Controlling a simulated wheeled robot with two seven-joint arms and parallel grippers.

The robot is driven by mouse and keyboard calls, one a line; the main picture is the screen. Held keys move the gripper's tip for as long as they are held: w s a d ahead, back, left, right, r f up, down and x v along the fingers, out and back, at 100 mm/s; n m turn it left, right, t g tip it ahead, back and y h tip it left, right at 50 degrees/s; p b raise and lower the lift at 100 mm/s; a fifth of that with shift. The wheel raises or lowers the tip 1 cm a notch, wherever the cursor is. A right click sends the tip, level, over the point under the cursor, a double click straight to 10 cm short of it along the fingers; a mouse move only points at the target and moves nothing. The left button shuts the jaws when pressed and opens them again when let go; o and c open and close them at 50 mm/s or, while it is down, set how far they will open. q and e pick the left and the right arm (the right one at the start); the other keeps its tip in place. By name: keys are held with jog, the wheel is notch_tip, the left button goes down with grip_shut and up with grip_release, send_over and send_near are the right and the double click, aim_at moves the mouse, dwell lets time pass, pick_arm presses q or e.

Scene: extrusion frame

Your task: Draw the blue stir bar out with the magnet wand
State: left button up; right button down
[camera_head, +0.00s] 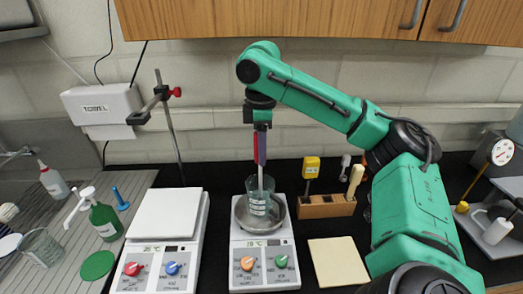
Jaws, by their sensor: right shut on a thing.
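My right gripper (261,127) comes down from the upper right and is shut on the magnet wand (261,180). The wand hangs about upright, with a red-and-blue upper part and a pale thin rod below. Its lower end reaches into a glass beaker (257,206). The beaker stands in a round metal dish on the middle hotplate (263,276), which has an orange and a green knob. I cannot make out the blue stir bar; the glass and the beaker's markings cover that spot. My left gripper is not in view.
A second hotplate (166,217) with an empty white top stands to the left, with a clamp stand (168,120) behind it. A wooden block (326,207) with tools and a pale square pad (338,262) lie to the right. A green bottle (104,221) stands far left.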

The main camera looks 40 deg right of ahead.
notch_tip(320, 180, up, 3)
jog(key=p, duration=0.3)
jog(key=shift+r, duration=0.1)
jog(key=shift+r+p, duration=0.85)
jog(key=shift+r, duration=4.35)
